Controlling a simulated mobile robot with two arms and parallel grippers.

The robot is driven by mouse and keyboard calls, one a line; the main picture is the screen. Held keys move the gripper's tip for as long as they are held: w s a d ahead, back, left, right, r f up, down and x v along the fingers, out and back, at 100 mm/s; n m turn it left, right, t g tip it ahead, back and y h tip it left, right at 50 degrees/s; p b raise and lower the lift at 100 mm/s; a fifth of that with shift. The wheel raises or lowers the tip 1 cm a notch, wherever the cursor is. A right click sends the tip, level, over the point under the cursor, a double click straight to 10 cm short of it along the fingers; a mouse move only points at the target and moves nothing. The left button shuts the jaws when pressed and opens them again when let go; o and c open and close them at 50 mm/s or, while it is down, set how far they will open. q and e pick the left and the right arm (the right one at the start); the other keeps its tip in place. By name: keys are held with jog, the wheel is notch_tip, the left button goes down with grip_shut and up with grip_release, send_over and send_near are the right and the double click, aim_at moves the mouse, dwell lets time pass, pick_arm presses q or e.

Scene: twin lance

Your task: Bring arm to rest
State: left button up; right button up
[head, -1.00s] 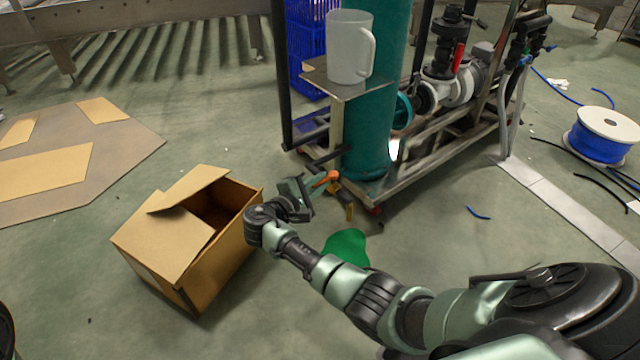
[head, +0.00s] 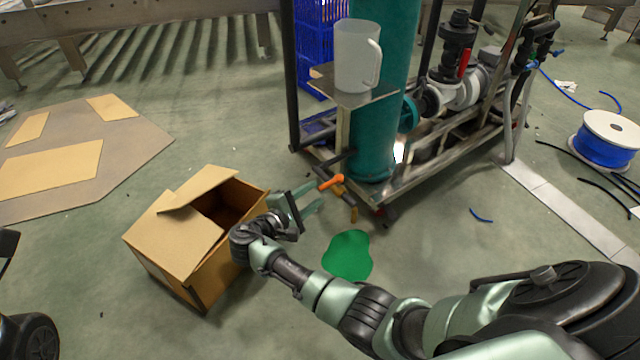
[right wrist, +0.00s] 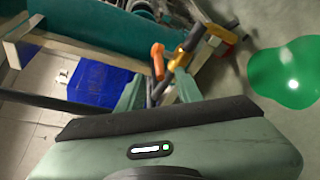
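My right gripper (head: 318,195) is in the head view, beside the right side of the cardboard box and in front of the pump skid. Its two green fingers are apart, with nothing seen between them. In the right wrist view the fingers (right wrist: 158,92) also stand apart. An orange valve handle (head: 331,182) shows just past the fingertips; it also shows in the right wrist view (right wrist: 157,60). I cannot tell the exact gap, but the gripper does not hold it. My left gripper is not in view.
An open cardboard box (head: 175,235) stands close left of my right wrist. A green puddle (head: 348,256) lies on the floor beside my forearm. A pitcher (head: 355,60) stands on a small shelf by the teal column (head: 375,140). A blue cable spool (head: 603,150) is far right.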

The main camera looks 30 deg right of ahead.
jog(key=shift+s+a+r, duration=0.1)
jog(key=shift+s+a, duration=0.15)
jog(key=shift+a, duration=0.4)
